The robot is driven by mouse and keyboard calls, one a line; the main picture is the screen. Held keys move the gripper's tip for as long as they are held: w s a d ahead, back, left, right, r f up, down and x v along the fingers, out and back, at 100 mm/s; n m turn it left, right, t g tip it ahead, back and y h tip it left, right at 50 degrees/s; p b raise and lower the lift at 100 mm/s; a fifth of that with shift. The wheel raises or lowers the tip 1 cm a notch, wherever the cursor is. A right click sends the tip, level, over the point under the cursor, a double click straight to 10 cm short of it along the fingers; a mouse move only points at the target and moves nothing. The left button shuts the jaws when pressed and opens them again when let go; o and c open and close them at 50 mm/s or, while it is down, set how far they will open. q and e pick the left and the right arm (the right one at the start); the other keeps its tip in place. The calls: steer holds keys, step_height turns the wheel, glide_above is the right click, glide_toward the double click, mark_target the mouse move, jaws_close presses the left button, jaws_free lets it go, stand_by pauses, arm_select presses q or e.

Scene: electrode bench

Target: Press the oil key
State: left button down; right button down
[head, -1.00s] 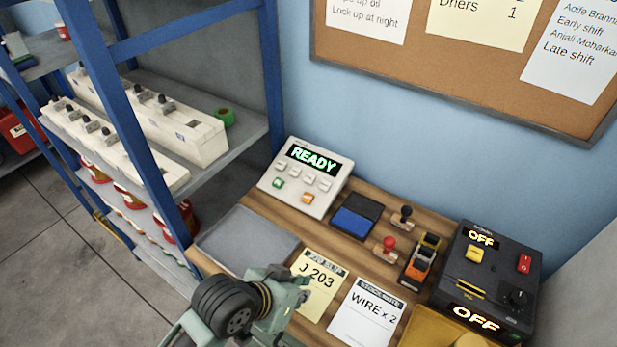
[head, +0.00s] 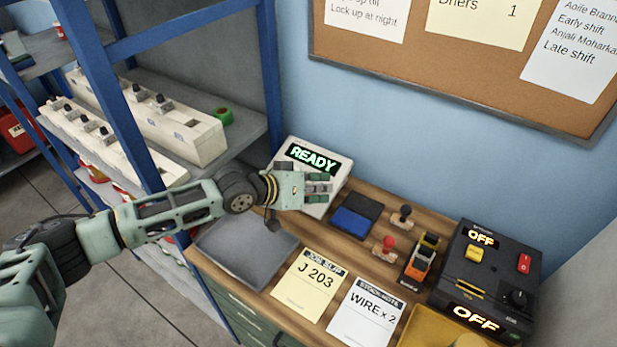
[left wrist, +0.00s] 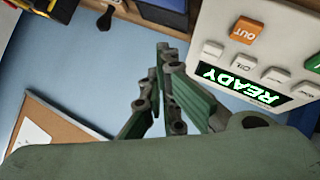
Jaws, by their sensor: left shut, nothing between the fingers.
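A white control panel (head: 340,165) with a green READY display (head: 313,157) stands tilted at the back left of the bench. In the left wrist view the panel shows upside down, with an orange OUT key (left wrist: 243,31) and several white keys. One white key there appears to read OIL (left wrist: 242,65). My left gripper (head: 328,188) is in front of the panel in the head view and hides most of its keys. In the left wrist view its fingers (left wrist: 164,52) are shut and empty, beside the panel. I cannot tell whether they touch it. My right gripper is not in view.
A grey tray (head: 245,255), a job slip (head: 308,283) and a stock note (head: 366,312) lie on the bench. A blue ink pad (head: 353,222), stamps (head: 388,243) and a dark machine (head: 490,275) reading OFF are to the right. A blue shelf frame (head: 120,95) stands left.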

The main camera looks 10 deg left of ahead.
arm_select(q)
steer(key=w+a+r+n+t+y, duration=0.1)
steer(key=w+a+r+n+t, duration=0.1)
steer(key=w+a+r, duration=0.3)
steer(key=w+a, duration=0.2)
steer(key=a, duration=0.1)
steer(key=shift+w+a+r+n, duration=0.15)
steer(key=shift+a+r+n, duration=0.15)
steer(key=shift+a, duration=0.05)
steer(key=f+b, duration=0.2)
steer(key=b, duration=0.1)
steer(key=w+f+b, duration=0.1)
steer(key=f+b, duration=0.2)
steer(key=w+d+f+b, duration=0.1)
steer(key=f+b, duration=0.1)
steer(key=b, duration=0.1)
steer(key=shift+w+f, duration=0.15)
steer(key=shift+w, duration=0.05)
steer(key=shift+w+d+f+b, duration=0.15)
steer(key=shift+w+f+b, duration=0.3)
steer(key=shift+b, duration=0.5)
steer(key=shift+s, duration=0.1)
steer(key=shift+f, duration=0.1)
